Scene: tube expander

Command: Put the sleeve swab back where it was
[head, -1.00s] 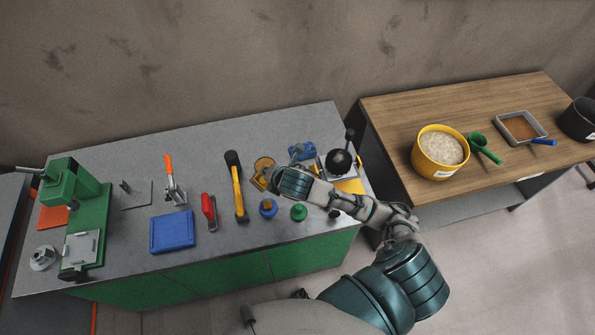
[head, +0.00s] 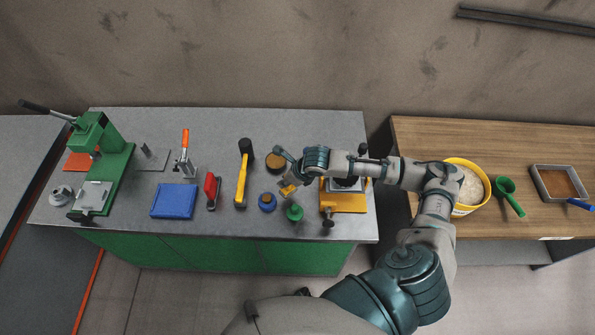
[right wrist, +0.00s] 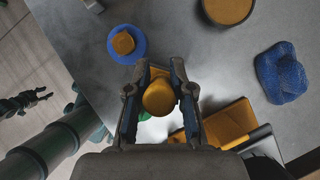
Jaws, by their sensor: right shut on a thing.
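My right gripper (head: 287,185) is shut on a small yellow-orange piece with a rounded end, which I take for the sleeve swab (right wrist: 159,97). It is held above the bench, between the blue round holder and the yellow-based fixture. In the right wrist view the swab sits between both fingers (right wrist: 158,105), its rounded end facing the camera. The blue holder (head: 267,202) has a yellow-orange top and also shows in the right wrist view (right wrist: 112,46). A dark, gripper-like shape, perhaps my left gripper (right wrist: 25,102), shows small at the left there; its jaws are unclear.
A round brown-topped dish (head: 275,162) stands behind the holder, a green item (head: 295,213) in front. The yellow-based fixture (head: 343,202) is to the right. A blue cloth-like lump (right wrist: 281,72) lies beyond. Bare bench (head: 225,140) shows at the back.

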